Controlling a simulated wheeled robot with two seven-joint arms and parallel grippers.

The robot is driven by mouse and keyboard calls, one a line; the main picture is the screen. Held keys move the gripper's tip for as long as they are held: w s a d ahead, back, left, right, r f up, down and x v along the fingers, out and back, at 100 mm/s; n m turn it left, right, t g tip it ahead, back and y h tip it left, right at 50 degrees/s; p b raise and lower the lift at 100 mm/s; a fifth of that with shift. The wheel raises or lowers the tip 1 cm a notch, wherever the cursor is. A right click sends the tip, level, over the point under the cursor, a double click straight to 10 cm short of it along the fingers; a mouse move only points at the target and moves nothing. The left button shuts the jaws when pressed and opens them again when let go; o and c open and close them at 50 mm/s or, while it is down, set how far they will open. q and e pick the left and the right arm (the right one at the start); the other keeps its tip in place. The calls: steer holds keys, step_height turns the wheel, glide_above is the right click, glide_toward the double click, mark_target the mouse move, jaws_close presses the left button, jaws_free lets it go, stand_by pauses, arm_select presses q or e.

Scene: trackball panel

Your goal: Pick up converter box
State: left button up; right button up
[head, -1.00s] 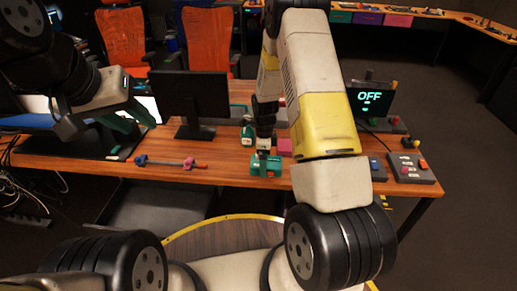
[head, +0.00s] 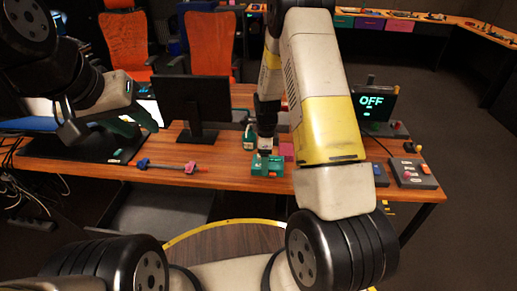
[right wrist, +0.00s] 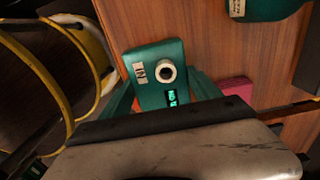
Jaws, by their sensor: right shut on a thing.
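The converter box is a small green box (head: 267,166) near the front edge of the wooden desk. In the right wrist view the box (right wrist: 157,70) shows an "IN" label, a round white socket and a small lit display. My right gripper (head: 265,154) comes down from above and is shut on the box. Its green fingers (right wrist: 163,95) lie along the box's two sides. I cannot tell whether the box touches the desk. My left gripper (head: 105,126) hangs over the left end of the desk, away from the box; its jaw gap is unclear.
A black monitor (head: 193,100) stands behind. A green bottle-like thing (head: 248,138) and a pink block (head: 286,149) are close to the box. A rod with blue and pink clamps (head: 167,166) lies to the left. A button panel (head: 412,172) and an "OFF" screen (head: 371,102) are at right.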

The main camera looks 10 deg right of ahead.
steer(key=shift+r, duration=0.8)
steer(key=s+r, duration=0.1)
steer(key=s, duration=1.5)
steer(key=shift+a+r, duration=0.2)
steer(key=shift+a, duration=0.25)
